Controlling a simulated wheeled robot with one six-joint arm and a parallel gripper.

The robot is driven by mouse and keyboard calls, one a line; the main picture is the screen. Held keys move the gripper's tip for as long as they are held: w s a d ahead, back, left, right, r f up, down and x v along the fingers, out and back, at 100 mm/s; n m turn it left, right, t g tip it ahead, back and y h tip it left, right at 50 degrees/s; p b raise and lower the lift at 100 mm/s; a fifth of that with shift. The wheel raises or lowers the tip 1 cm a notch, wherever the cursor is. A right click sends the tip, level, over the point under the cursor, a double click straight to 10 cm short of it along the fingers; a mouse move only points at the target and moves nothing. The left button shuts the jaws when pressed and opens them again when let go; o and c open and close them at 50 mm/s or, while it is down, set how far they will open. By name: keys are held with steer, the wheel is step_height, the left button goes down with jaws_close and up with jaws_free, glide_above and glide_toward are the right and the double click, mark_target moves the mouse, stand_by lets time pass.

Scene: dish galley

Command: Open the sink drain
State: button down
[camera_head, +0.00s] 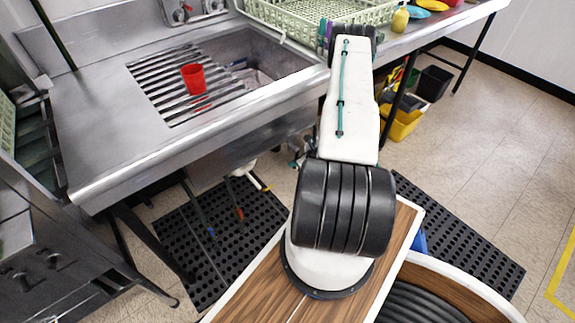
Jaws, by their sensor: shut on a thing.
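The steel sink (268,58) stands at the back, with its basin partly under a slatted rack. Its drain opening cannot be made out. Below the sink, dark and grey fittings (297,148) with teal bits show beside my arm, too small to tell apart. My arm rises from the base and bends at the top, right of the sink. My gripper's fingers are hidden behind the arm.
A red cup (194,78) stands on the slatted rack (150,80). A pale green dish rack (300,18) and a yellow bottle (400,19) are on the counter behind. Yellow (402,125) and black (434,82) bins are below. Black perforated mats (460,235) lie on the floor.

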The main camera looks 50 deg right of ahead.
stand_by(0.3)
steer(key=c, duration=1.4)
jaws_free()
steer(key=shift+c, duration=0.2)
steer(key=v, duration=0.7)
steer(key=shift+s+r, duration=0.2)
steer(key=shift+s, duration=0.15)
steer(key=shift+d, duration=0.15)
